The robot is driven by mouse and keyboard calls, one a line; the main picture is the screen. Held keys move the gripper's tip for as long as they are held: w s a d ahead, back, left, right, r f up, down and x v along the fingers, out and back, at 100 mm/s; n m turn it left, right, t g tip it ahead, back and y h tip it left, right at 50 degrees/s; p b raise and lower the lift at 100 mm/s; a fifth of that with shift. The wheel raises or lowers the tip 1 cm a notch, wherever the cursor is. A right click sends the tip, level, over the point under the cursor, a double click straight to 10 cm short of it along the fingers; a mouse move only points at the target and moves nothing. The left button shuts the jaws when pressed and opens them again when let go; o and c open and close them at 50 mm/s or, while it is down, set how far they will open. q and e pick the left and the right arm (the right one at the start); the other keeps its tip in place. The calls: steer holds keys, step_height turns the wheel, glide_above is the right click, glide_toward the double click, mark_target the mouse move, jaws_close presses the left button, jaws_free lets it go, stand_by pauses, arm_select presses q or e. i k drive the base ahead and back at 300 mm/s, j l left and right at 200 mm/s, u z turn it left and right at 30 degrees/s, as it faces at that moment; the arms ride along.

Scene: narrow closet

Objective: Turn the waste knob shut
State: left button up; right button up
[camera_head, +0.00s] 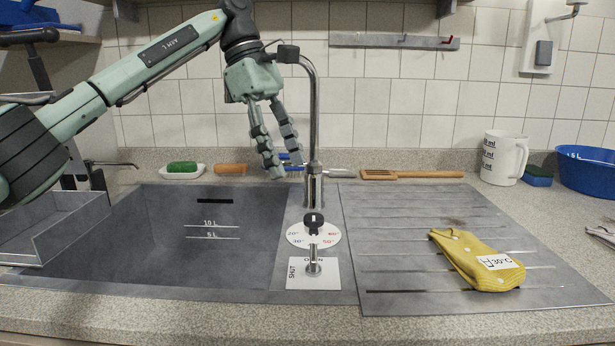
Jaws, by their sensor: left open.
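The waste knob (313,268) is a small metal knob on a white plate (328,280) at the front of the strip between sink and drainboard. Its bar points away from me, towards a partly hidden word at the plate's far edge that seems to read OPEN. SHUT is printed at the plate's left side. Behind it stands a black-topped knob (313,220) on a round temperature dial. My left gripper (283,166) hangs with fingers down, open and empty, beside the tap, above and behind both knobs, apart from them. My right gripper is not in view.
The tall tap (314,110) rises just right of my left gripper. The grey sink basin (150,250) is at left, with a grey tray (60,225) over its left end.

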mark_target(313, 269)
steer(key=k, duration=1.85)
